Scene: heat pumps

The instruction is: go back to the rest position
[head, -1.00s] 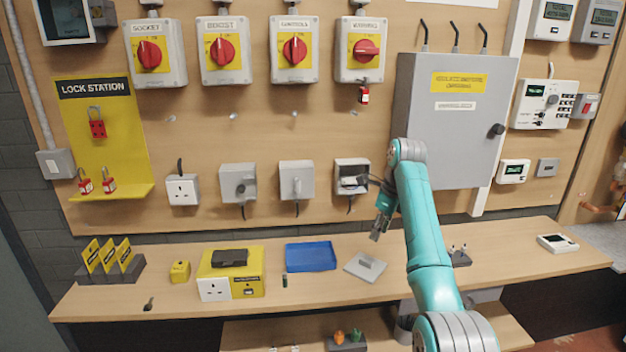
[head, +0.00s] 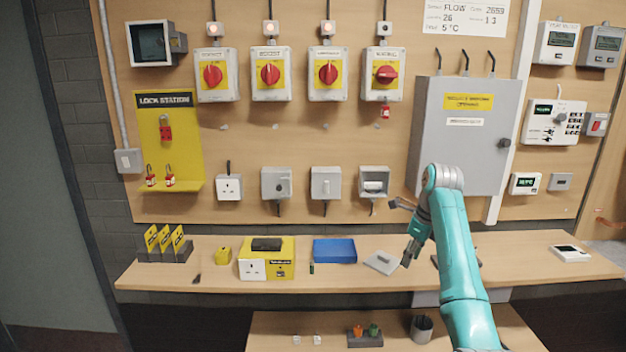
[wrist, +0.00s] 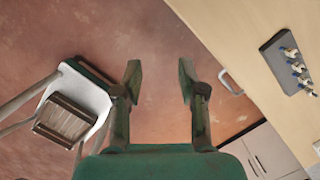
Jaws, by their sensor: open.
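My gripper (head: 409,252) hangs at the end of my teal arm, above the bench (head: 480,277) in front of the grey cabinet. In the wrist view my gripper (wrist: 160,80) has its two fingers wide apart with nothing between them. Below the fingers that view shows the reddish floor (wrist: 155,25). In the head view the gripper is beside a flat grey plate (head: 383,262) on the bench, and I cannot tell the exact gap.
A blue tray (head: 335,251) and a yellow socket box (head: 266,266) stand on the bench to the left. A grey cabinet (head: 460,150) is on the wall behind my arm. The wrist view shows a chair (wrist: 80,100) and a dark holder with several small items (wrist: 290,62).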

